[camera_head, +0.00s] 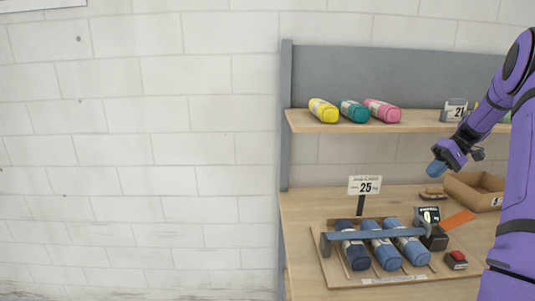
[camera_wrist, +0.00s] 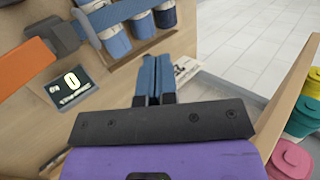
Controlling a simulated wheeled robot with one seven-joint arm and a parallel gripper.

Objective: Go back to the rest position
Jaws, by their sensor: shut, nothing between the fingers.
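My gripper (camera_head: 437,168) is at the end of my purple arm, at the right of the head view. It hangs in the air above the wooden table (camera_head: 310,221) and below the upper shelf. In the wrist view my gripper (camera_wrist: 154,72) shows its two blue fingers side by side, shut, with nothing between them. The fingers are apart from the objects on the table. No marker of a rest position shows.
A sign (camera_head: 365,185), a cardboard box (camera_head: 478,190) and a digital display (camera_wrist: 70,88) stand nearby. Left of the table, only wall shows.

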